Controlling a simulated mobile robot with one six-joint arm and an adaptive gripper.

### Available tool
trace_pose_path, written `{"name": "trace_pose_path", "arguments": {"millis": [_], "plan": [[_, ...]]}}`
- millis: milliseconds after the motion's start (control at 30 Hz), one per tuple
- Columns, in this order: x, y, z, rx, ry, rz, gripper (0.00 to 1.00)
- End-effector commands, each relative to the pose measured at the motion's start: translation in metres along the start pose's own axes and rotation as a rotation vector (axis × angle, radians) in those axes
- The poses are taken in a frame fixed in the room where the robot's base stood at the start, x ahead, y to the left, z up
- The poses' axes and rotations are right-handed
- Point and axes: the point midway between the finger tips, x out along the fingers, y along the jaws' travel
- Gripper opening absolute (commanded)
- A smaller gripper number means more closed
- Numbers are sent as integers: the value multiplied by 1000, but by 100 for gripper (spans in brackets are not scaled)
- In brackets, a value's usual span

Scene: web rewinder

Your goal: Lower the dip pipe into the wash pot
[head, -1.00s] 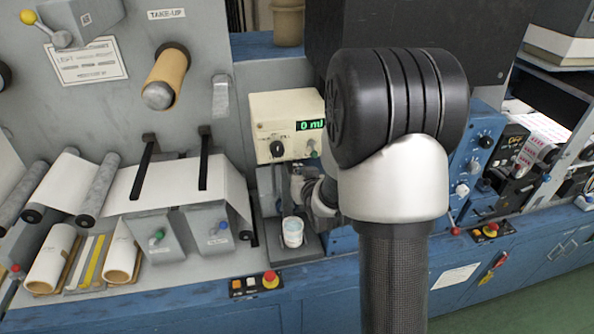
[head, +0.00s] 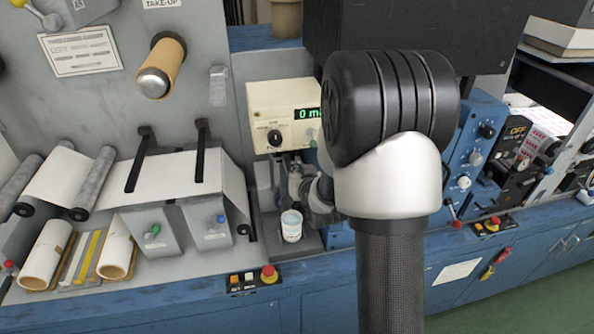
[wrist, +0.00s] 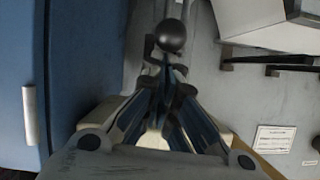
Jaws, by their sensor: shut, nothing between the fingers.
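The wash pot (head: 291,227) is a small white cup with pale bluish contents. It stands upright on a grey base below the cream control box (head: 281,115), whose green display starts with 0. I cannot clearly make out the dip pipe among the thin upright parts under the box. In the wrist view, my gripper (wrist: 165,75) has its fingers closed together with nothing between them. A black ball knob (wrist: 171,36) shows just beyond the fingertips; I cannot tell whether they touch it. In the head view my own arm hides much of the area right of the pot.
A red button (head: 269,274) sits on the blue front edge below the pot. Grey guide boxes (head: 208,222) stand left of the pot, and a blue control panel (head: 474,150) is to the right. The wrist view shows a blue panel (wrist: 88,60) at left.

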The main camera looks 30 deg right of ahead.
Motion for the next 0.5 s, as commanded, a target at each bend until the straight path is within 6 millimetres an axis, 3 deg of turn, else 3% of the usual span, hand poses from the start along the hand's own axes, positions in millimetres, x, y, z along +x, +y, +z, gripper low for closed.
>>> {"name": "trace_pose_path", "arguments": {"millis": [33, 500], "plan": [[6, 2, 16, 0, -3, 0, 0], [45, 12, 105, 0, -3, 0, 0]]}}
